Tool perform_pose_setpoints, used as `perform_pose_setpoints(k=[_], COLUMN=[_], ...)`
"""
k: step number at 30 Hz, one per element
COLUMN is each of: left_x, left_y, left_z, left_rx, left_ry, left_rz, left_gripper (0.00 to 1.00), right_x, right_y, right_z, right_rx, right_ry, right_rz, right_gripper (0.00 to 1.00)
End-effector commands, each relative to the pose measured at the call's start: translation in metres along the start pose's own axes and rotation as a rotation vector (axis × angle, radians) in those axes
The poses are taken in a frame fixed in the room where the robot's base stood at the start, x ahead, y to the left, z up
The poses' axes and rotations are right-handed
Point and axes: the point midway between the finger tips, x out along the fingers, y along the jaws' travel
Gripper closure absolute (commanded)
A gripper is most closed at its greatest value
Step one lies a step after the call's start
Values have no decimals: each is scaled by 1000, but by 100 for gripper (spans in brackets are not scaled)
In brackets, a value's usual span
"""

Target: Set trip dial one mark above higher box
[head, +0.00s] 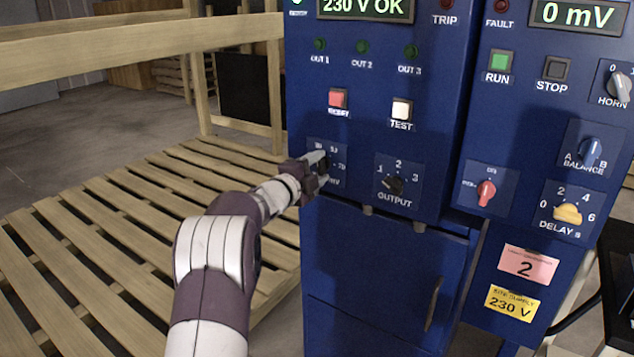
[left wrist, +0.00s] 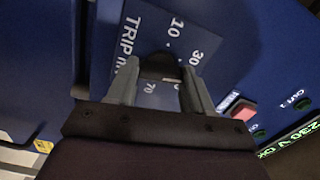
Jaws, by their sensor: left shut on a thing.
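The trip dial (left wrist: 160,66) is a dark knob on a dark blue plate reading TRIP, with marks 10, 30 and 70 legible in the left wrist view. My left gripper (head: 320,167) is at this dial, with its fingers on both sides of the knob; it also shows in the left wrist view (left wrist: 158,80). The dial's pointer is hidden, so I cannot tell its mark. The mV display (head: 577,15) reads 0 mV. No boxes show in these frames.
Nearby are the black OUTPUT dial (head: 394,184), the red reset button (head: 337,98) and the white TEST button (head: 402,110). The right panel carries a red knob (head: 486,193) and a yellow DELAY knob (head: 568,213). A wooden slatted pallet (head: 130,235) lies at left.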

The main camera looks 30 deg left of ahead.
Motion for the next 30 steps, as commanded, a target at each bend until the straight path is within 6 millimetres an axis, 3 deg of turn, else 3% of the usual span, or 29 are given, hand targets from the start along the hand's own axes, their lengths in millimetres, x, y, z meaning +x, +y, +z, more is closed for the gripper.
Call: perform_pose_setpoints(k=[1, 6, 30], left_x=[0, 0, 0], left_y=[9, 8, 8], left_z=[2, 2, 2], left_rx=[42, 204, 962], left_ry=[0, 0, 1], left_rz=[3, 2, 3], left_gripper=[79, 79, 79], right_x=[13, 32, 108], right_y=[0, 0, 0], right_z=[2, 4, 13], right_rx=[0, 0, 0], right_ry=[0, 0, 0], right_rz=[0, 0, 0], right_gripper=[57, 57, 57])
